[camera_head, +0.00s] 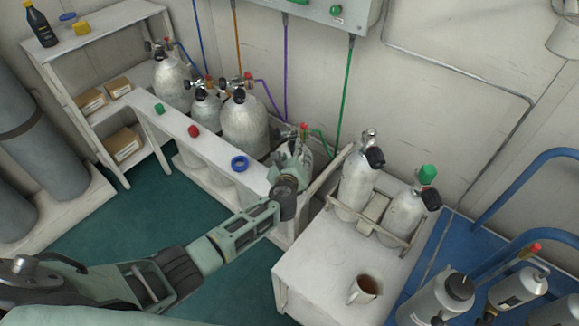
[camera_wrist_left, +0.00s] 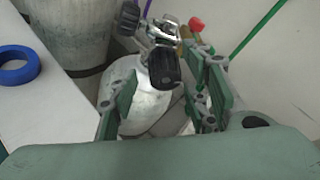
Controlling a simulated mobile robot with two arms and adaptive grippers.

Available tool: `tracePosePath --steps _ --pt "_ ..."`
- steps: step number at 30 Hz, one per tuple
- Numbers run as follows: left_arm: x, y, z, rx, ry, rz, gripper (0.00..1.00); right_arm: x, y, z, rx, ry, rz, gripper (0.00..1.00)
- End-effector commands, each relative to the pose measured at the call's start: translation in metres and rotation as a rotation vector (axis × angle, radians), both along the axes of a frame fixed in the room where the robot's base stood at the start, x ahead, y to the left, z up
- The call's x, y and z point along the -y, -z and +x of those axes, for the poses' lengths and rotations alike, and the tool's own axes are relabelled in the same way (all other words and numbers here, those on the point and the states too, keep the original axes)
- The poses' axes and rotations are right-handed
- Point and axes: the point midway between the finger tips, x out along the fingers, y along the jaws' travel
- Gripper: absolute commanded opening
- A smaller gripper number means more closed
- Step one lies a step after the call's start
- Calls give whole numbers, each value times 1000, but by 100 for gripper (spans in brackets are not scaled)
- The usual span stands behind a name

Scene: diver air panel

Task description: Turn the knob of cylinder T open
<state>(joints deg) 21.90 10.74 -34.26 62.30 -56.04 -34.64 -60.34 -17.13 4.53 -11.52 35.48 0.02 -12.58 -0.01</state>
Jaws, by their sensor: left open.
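A silver cylinder (camera_wrist_left: 140,92) stands in front of my left wrist, with a metal valve and a ribbed black knob (camera_wrist_left: 163,68). No letter is readable, so I cannot tell whether it is cylinder T. My left gripper (camera_wrist_left: 168,88) is open, its green fingers on either side of the space below and around the knob; I cannot tell whether they touch it. In the head view my left gripper (camera_head: 293,165) covers most of this cylinder, which has a red cap and a green hose at its top. My right gripper is not in view.
Several silver cylinders, one being a large one (camera_head: 245,122), stand behind the white rack (camera_head: 215,160), which carries a blue ring (camera_head: 239,162). To the right, a white table (camera_head: 320,262) holds two cylinders and a mug (camera_head: 364,289). Hoses hang from the wall panel (camera_head: 330,10).

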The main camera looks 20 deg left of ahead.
Motion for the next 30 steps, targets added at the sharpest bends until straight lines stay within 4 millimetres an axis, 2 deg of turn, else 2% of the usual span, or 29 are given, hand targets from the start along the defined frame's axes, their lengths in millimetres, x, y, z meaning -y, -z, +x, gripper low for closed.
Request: tracePosePath --steps 9,15,21,30 --pt "10 -16 -54 -2 1 -1 44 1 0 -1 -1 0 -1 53" --pt "15 -27 -82 -2 0 -1 44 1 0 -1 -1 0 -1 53" --pt "16 -31 -94 -3 -2 1 44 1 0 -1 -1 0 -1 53" --pt "17 -32 -95 -2 -2 1 44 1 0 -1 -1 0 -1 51"
